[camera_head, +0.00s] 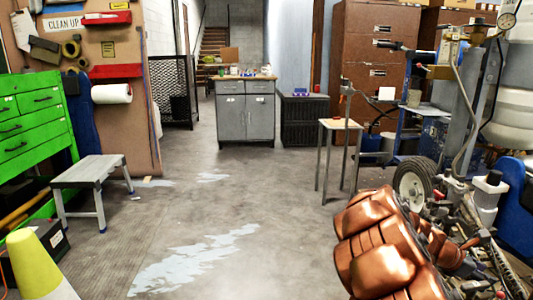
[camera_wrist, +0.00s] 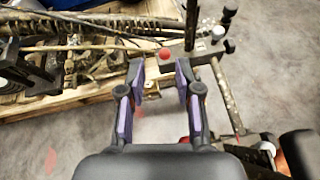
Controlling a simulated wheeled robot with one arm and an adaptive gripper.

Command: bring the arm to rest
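My gripper (camera_wrist: 160,75) shows in the wrist view with its two dark, purple-sided fingers spread apart. The gap between the fingertips is empty, with grey floor and part of a wooden pallet seen through and beyond it. A small red knob (camera_wrist: 165,53) shows just past the fingertips; I cannot tell how far off it is. In the head view, my copper-coloured arm fills the lower right. My gripper cannot be made out there.
The line striper machine (camera_head: 450,150) with its wheel (camera_head: 413,185) stands close by my arm at the right. The wrist view shows a pallet (camera_wrist: 40,107) loaded with parts. A step stool (camera_head: 88,170) and a cone (camera_head: 38,265) stand left. The middle floor is clear.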

